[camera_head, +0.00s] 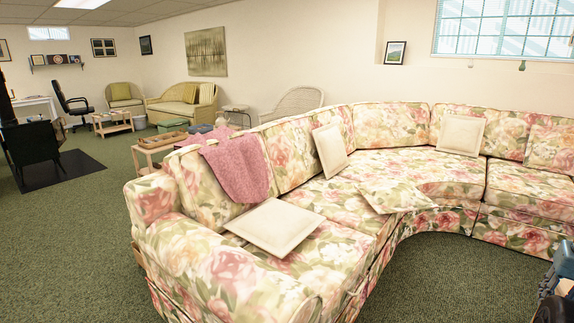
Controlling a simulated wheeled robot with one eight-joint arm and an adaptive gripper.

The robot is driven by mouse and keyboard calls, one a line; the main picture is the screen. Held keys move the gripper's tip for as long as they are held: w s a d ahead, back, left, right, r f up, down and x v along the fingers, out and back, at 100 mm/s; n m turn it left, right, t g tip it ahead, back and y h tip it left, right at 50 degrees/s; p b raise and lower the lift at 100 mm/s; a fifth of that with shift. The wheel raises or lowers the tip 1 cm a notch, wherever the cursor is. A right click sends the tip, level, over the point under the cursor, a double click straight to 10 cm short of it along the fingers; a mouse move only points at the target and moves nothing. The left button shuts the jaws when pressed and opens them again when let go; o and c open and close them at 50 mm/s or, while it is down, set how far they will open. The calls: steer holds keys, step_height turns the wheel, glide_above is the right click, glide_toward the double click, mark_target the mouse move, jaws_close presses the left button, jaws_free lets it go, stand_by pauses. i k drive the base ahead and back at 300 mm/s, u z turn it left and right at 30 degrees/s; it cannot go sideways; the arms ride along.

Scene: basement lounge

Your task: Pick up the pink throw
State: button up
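The pink throw (238,167) is draped over the backrest of the floral sectional sofa (225,275), near its left end. It hangs down the front of the backrest toward the seat, and part of it lies over the top edge. Its lower end is just behind a cream cushion (275,226) lying on the seat. Nothing is holding the throw. I cannot see my gripper's fingers in this view; only a dark and blue part shows at the lower right edge.
More cushions rest on the sofa, two cream ones (330,150) (460,134) leaning on the backrest. A low wooden table (150,150) stands behind the sofa's left end. Green carpet (70,240) is open at the left, and carpet is also clear in front of the sofa (450,270).

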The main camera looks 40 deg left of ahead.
mark_target(238, 164)
steer(key=u, duration=2.3)
steer(key=k, duration=0.5)
steer(key=u, duration=1.2)
steer(key=i, duration=0.6)
